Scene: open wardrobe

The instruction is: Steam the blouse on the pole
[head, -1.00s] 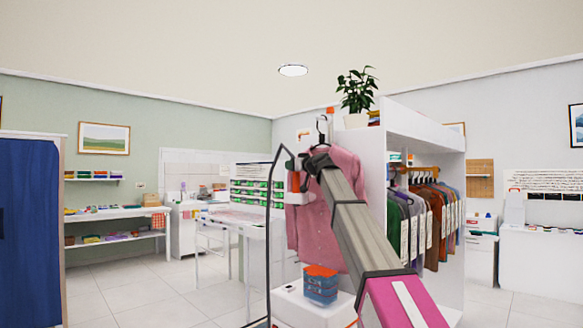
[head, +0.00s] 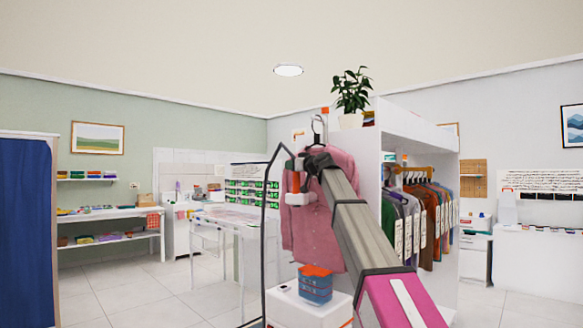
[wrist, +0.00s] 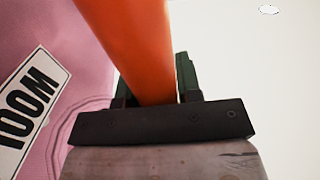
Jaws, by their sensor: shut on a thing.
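The pink blouse (head: 318,232) hangs on a dark hanger from the pole at the wardrobe's left side. My arm covers part of it. My gripper (head: 304,163) is at the blouse's upper left, shut on the orange handle (wrist: 142,50) of the steamer. The steamer's white head (head: 300,198) is in front of the blouse; I cannot tell whether it touches. In the wrist view the pink cloth (wrist: 90,60) fills the left side, with a white tag (wrist: 30,105) lettered WOOL, upside down. The steamer's white base (head: 290,308) stands below, with a blue tank (head: 315,287).
The white wardrobe (head: 428,140) holds several tagged garments on a rail, and a potted plant (head: 351,92) is on top. A white table (head: 222,217) stands left. Floor at lower left is clear.

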